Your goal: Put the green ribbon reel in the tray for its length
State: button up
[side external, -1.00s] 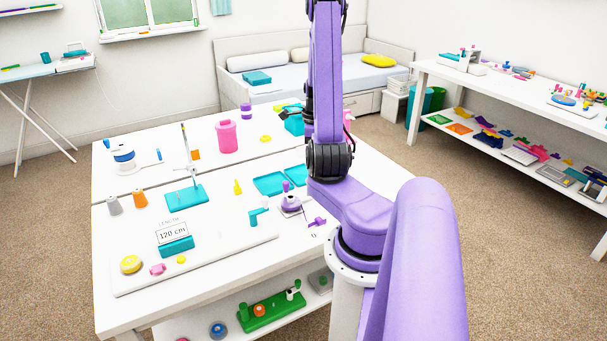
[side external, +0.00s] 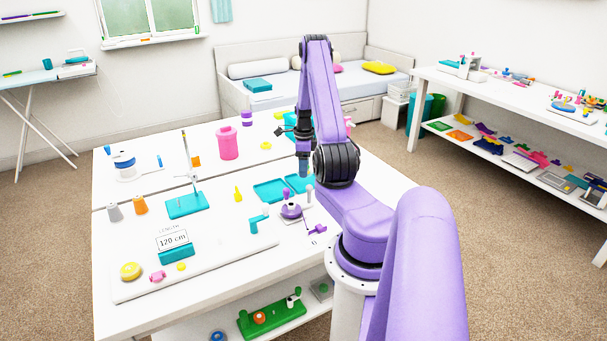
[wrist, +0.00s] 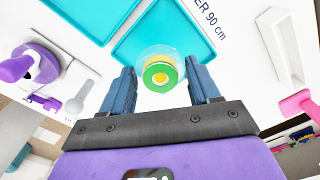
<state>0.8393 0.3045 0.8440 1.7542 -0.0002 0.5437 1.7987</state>
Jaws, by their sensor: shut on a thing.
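The green ribbon reel (wrist: 158,76) shows in the wrist view as a green ring with a yellow centre and a clear round rim. It sits between the fingertips of my gripper (wrist: 163,88), which is shut on it. In the side view my gripper (side external: 304,174) points down over the right-hand teal tray (side external: 299,183); the reel cannot be made out there. That tray also shows under the reel in the wrist view (wrist: 135,45). A second teal tray (side external: 268,190) lies to its left. A partly cut-off label ending "ER 90 cm" (wrist: 204,20) is beside the right-hand tray.
A purple device (side external: 291,211) stands close in front of the trays. A sign reading "120 cm" (side external: 173,240) stands on the white board.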

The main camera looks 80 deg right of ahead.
jog(key=shift+w+d+f, duration=0.1)
jog(key=shift+d+f, duration=0.05)
jog(key=shift+f, duration=0.05)
jog(key=shift+d+f, duration=0.1)
jog(key=shift+f, duration=1.55)
jog(key=shift+f, duration=0.15)
jog(key=o, duration=0.8)
jog(key=shift+c, duration=0.2)
